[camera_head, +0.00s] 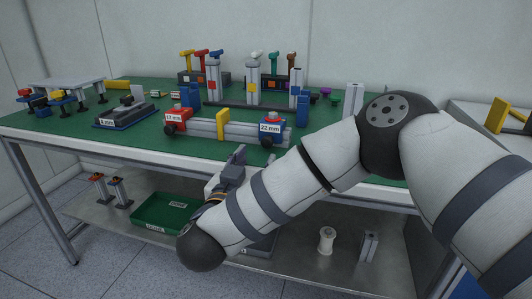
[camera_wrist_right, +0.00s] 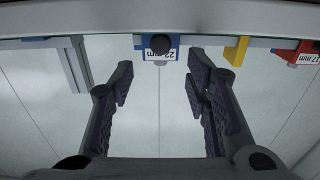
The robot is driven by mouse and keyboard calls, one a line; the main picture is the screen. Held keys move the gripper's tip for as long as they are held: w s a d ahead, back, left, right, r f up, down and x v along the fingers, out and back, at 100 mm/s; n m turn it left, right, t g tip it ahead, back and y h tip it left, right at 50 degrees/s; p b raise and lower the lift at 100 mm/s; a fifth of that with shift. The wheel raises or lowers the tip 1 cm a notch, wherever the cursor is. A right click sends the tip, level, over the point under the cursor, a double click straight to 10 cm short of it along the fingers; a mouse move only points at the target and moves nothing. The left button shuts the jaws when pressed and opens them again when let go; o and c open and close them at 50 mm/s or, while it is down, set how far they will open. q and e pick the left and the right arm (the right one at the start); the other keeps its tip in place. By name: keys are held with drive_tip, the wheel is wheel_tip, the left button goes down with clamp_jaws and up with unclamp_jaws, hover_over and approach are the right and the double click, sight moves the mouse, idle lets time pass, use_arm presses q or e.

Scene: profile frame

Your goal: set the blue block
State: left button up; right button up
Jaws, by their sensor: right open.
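The blue block (camera_head: 271,132), with a red top, a black knob and a "22 mm" label, sits at the right end of a grey rail (camera_head: 205,128) near the table's front edge. In the right wrist view the blue block (camera_wrist_right: 151,54) appears upside down, between and beyond my fingertips. My right gripper (camera_head: 238,154) is in front of the table edge, apart from the block. In the wrist view its fingers (camera_wrist_right: 159,80) are spread with nothing between them. A red block (camera_head: 175,124) labelled "17 mm" sits at the rail's left end. My left gripper is not in view.
A yellow piece (camera_head: 221,119) stands by the rail between the two blocks. Grey posts (camera_head: 252,82) and coloured tools stand behind on the green tabletop (camera_head: 130,133). A lower shelf holds a green tray (camera_head: 142,218) and a white spool (camera_head: 326,240). My right arm hides the table's front right.

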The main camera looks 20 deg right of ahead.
sight(266, 143)
drive_tip(key=x, duration=0.8)
drive_tip(key=shift+w+d+b, duration=0.15)
drive_tip(key=shift+d+b, duration=0.05)
drive_tip(key=shift+b, duration=0.15)
drive_tip(key=shift+a, duration=0.1)
clamp_jaws()
